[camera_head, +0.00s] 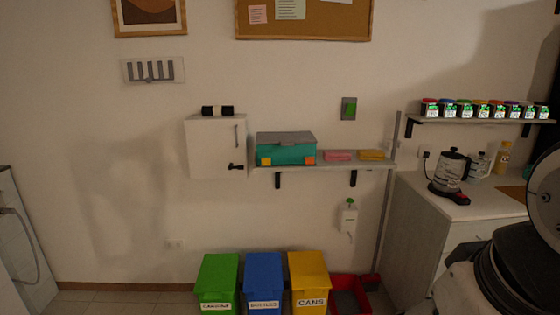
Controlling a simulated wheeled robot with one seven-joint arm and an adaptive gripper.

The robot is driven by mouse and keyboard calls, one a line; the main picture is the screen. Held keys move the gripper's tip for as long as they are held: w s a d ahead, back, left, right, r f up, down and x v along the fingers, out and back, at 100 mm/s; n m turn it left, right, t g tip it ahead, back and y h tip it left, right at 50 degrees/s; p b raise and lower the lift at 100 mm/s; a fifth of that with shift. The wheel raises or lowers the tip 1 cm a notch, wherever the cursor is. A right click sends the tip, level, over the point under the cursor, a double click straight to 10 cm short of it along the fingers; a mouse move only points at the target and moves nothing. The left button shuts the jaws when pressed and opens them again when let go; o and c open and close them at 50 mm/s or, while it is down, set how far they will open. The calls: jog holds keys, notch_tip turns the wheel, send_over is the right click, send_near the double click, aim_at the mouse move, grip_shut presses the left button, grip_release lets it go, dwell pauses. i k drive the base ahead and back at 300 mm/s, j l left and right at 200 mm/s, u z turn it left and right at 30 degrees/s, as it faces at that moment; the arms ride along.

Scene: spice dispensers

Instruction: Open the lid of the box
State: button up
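A teal box (287,154) with a grey lid (286,138) sits on the wall shelf near the middle of the view. The lid appears shut on the box. Two orange patches show at the lower front corners of the box. Part of my own arm shows at the right edge, well apart from the box. My gripper is not in view, so its state is hidden.
The shelf (375,165) also holds pink (338,155) and yellow (372,155) items right of the box. A white cabinet (215,148) hangs left of it. Green (217,276), blue (263,276) and yellow (308,275) bins stand below. A counter (465,201) with a kettle (452,171) stands right.

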aim_at(284, 138)
jog(key=i+j, duration=0.15)
jog(key=i, duration=0.35)
jog(key=i+j, duration=0.15)
jog(key=i, duration=0.35)
jog(key=i+j, duration=0.15)
jog(key=i, duration=0.35)
